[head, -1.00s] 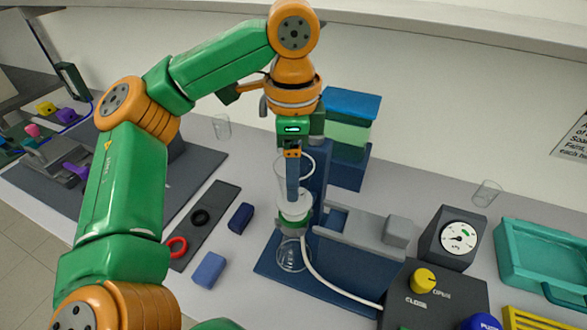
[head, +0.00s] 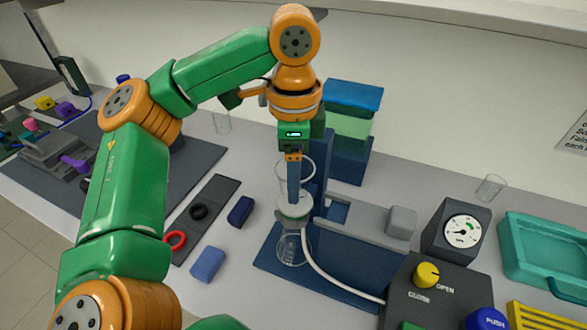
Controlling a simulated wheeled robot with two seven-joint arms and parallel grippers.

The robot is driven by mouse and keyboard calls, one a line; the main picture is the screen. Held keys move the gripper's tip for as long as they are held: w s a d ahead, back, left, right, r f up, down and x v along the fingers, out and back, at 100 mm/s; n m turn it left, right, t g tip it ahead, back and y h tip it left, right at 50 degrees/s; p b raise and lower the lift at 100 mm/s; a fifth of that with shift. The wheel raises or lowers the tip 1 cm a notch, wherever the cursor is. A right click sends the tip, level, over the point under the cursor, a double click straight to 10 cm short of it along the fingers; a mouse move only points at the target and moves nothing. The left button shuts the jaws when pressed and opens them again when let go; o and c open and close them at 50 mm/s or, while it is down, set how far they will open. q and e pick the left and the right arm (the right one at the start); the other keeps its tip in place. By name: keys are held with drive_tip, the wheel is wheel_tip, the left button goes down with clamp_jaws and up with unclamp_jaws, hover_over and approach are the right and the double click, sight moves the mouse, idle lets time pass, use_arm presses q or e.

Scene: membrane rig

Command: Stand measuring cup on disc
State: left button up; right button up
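The clear measuring cup (head: 281,186) is upright above the rig's base, in line with the white disc (head: 295,211). Its lower end is at the disc; I cannot tell whether it touches. My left gripper (head: 293,202) reaches straight down at the cup, with one blue-grey finger showing across it and the other hidden. It appears shut on the cup, which moves with it. A round clear flask (head: 292,249) sits below the disc. My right gripper is not in view.
A blue upright and grey clamp arm (head: 365,218) stand right of the cup. A white hose (head: 325,278) runs to the valve box (head: 415,315) with a yellow knob (head: 427,274). A gauge (head: 461,231), teal tray (head: 540,262) and blue block (head: 208,264) stand around.

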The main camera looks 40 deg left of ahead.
use_arm(q)
drive_tip(key=o, duration=1.3)
drive_tip(key=shift+o, duration=0.2)
wheel_tip(320, 180, up, 7)
drive_tip(key=p, duration=0.3)
